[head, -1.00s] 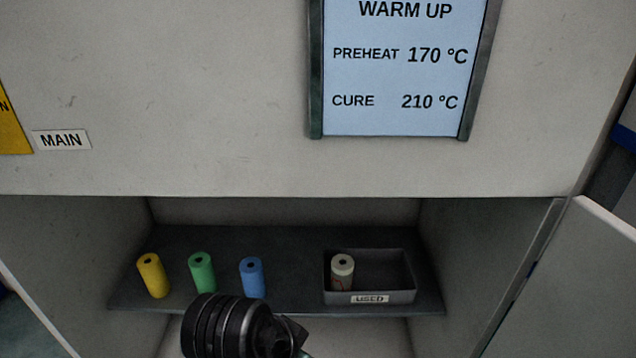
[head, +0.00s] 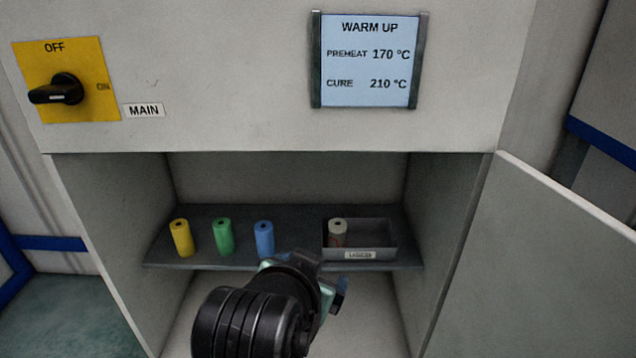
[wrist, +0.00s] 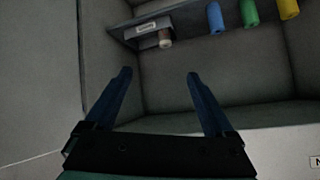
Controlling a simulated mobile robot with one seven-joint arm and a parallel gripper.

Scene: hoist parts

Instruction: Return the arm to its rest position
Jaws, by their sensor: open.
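My arm reaches up from the bottom of the head view in front of the open cabinet, its wrist below the shelf. In the wrist view my gripper (wrist: 158,92) shows two dark blue fingers spread apart, with nothing between them. The fingers are apart from the shelf and the cylinders. In the head view the fingers are mostly hidden behind my wrist.
A shelf (head: 300,262) holds yellow (head: 181,238), green (head: 223,237) and blue (head: 264,240) cylinders. A tray (head: 375,254) labelled USED holds a whitish cylinder (head: 337,233). The cabinet door (head: 560,270) stands open at right.

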